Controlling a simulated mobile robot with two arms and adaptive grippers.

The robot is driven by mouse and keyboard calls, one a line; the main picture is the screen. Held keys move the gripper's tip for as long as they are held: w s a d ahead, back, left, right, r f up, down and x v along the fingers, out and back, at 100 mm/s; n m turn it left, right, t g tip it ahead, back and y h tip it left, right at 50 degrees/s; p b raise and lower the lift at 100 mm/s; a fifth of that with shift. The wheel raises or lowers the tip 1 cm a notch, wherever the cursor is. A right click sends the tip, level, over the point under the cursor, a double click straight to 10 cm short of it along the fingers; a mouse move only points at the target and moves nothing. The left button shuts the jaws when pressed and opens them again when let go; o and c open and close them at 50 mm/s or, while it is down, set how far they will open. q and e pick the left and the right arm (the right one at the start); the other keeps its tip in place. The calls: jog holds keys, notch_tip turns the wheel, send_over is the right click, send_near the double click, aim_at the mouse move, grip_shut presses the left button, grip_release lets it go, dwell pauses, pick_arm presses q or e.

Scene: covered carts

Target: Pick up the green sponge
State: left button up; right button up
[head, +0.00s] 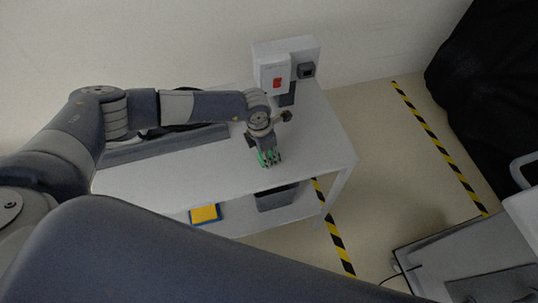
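The green sponge (262,158) shows as small green patches on the white cart top, right at the fingers of my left gripper. My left gripper (268,157) points down at it and hides most of it. The view is too small to tell whether the fingers are closed on the sponge or only around it. The sponge appears at or very near the table surface. My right gripper is not in view.
A white device with a red patch (285,66) stands at the back of the white cart (185,178). A long grey box (165,149) lies behind my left arm. On the lower shelf are a yellow-and-blue item (205,214) and a grey bin (277,198). The cart top's front right is clear.

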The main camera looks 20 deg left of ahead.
aim_at(270, 153)
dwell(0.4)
pick_arm(q)
jog(key=shift+w+r+b, duration=0.1)
jog(key=shift+r+b, duration=0.35)
jog(key=shift+r, duration=0.25)
notch_tip(270, 153, up, 2)
jog(key=shift+r+b, duration=0.1)
jog(key=shift+b, duration=0.55)
jog(key=s+d+b, duration=0.1)
jog(key=d+b, duration=0.1)
jog(key=d, duration=0.3)
jog(key=s+d+r+b, duration=0.1)
jog(key=s+d+b, duration=0.1)
jog(key=d, duration=0.3)
jog(key=s+d+b, duration=0.1)
jog(key=d, duration=0.4)
jog(key=shift+s+d+r+b, duration=0.15)
jog(key=shift+d+r+b, duration=0.1)
jog(key=shift+b, duration=0.15)
